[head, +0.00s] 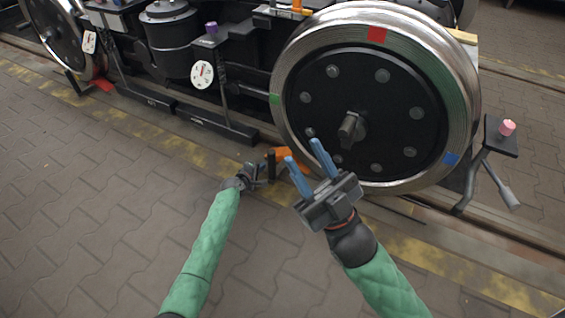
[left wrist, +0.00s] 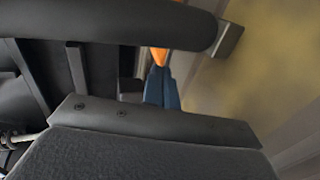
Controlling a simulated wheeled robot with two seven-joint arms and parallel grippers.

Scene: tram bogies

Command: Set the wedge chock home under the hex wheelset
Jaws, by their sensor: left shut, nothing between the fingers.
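The orange wedge chock (head: 283,155) lies low at the left of the near wheel (head: 375,95), close to its tread; its contact with the wheel is hidden. The wheel has a dark bolted disc and a central stub that looks hex-shaped. My left gripper (head: 262,170) is beside the post and chock. In the left wrist view its blue fingers (left wrist: 161,88) are shut and empty, with an orange piece (left wrist: 160,56) just past their tips. My right gripper (head: 304,160) is open and empty in front of the wheel's lower left.
A stand with a pink knob (head: 507,128) and an angled lever stands right of the wheel. Another wheel (head: 62,35) is at the far left, with a red piece (head: 103,86) by it. Dark bogie frame parts fill the back. The paved floor (head: 110,220) in front is clear.

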